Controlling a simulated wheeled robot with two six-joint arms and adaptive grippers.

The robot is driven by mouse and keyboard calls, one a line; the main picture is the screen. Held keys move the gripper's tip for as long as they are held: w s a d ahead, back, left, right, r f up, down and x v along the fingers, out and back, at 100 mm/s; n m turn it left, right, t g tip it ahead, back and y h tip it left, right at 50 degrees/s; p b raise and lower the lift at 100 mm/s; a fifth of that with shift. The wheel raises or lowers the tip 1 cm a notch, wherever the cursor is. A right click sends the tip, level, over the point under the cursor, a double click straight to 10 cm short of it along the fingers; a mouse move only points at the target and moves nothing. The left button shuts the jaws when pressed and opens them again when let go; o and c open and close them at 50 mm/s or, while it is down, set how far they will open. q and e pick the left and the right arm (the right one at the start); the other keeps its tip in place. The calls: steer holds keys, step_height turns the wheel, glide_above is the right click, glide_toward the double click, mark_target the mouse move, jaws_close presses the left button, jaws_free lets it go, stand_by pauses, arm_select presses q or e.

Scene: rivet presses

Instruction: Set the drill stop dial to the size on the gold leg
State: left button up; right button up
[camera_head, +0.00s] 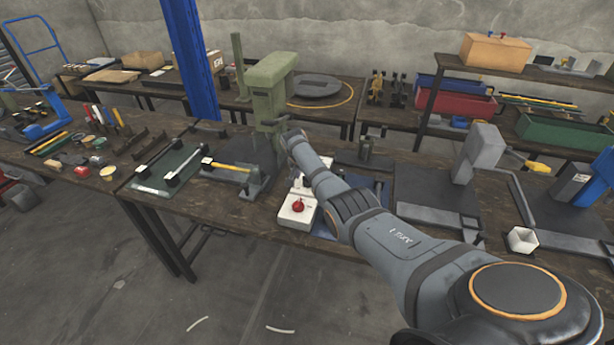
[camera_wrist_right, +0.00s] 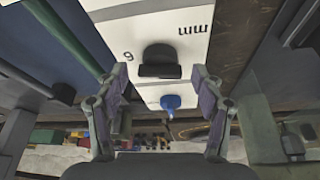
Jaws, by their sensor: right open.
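A white dial panel with printed "mm" (camera_wrist_right: 205,22) fills the top of the right wrist view, upside down. One digit is legible, a 6 or a 9. A black dial knob (camera_wrist_right: 160,60) stands out from the panel. My right gripper (camera_wrist_right: 160,80) is open, its fingers on either side of the knob; I cannot tell whether they touch it. In the head view my right arm partly covers the white panel, and I cannot make out the gripper's fingers. I cannot identify the gold leg for certain. My left gripper is not in view.
A white box with a red knob (camera_head: 298,206) lies at the bench's front edge, beside my arm. A green press (camera_head: 270,90) stands behind. A grey press (camera_head: 480,155) is to the right. A blue knob (camera_wrist_right: 169,102) shows below the dial in the wrist view.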

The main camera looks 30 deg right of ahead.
steer(key=v, duration=1.2)
